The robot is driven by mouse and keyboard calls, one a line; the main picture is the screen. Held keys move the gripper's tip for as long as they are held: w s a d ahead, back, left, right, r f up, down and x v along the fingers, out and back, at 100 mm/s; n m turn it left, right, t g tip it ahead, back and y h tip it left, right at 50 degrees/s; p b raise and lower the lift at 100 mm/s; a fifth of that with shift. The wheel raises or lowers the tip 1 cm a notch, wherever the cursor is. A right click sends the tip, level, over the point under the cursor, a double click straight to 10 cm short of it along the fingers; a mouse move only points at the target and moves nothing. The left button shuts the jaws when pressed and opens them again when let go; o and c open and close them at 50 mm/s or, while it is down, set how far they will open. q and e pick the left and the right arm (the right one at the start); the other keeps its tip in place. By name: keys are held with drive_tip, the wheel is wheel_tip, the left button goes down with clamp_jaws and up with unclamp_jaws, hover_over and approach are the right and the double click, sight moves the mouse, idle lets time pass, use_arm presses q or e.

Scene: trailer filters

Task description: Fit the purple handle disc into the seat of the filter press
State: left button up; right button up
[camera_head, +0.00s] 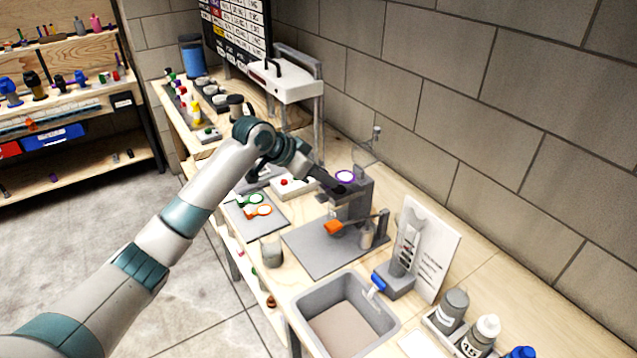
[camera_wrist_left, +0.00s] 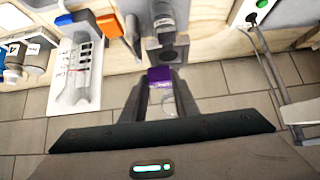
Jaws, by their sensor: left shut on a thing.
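The purple handle disc (camera_head: 345,176) shows as a pale disc with a purple rim at the top of the grey filter press (camera_head: 358,198). My left gripper (camera_head: 338,188) is at the near upper side of the press, shut on the disc's handle. In the left wrist view, the purple handle (camera_wrist_left: 160,76) sits between the fingers of my left gripper (camera_wrist_left: 162,72). The press's grey body (camera_wrist_left: 168,47) is just beyond the fingertips. The seat is hidden, and I cannot tell whether the disc touches it. My right gripper is not in view.
Green (camera_head: 251,199) and orange (camera_head: 264,211) handle discs lie on a grey mat. An orange lever (camera_head: 333,227) projects from the press. A grey bin (camera_head: 308,312), a blue-handled stand (camera_head: 398,284) and bottles are nearer. A block wall rises behind the bench.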

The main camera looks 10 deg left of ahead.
use_arm(q)
drive_tip(key=shift+w+a+f, duration=0.65)
drive_tip(key=shift+w+a, duration=0.05)
drive_tip(key=shift+a, duration=0.15)
drive_tip(key=shift+f+p, duration=0.25)
drive_tip(key=shift+p, duration=0.15)
wheel_tip(320, 180, down, 3)
drive_tip(key=shift+f+p, duration=0.15)
drive_tip(key=shift+p, duration=0.65)
drive_tip(key=shift+f, duration=0.1)
drive_tip(key=o, duration=1)
drive_tip(key=shift+f, duration=0.1)
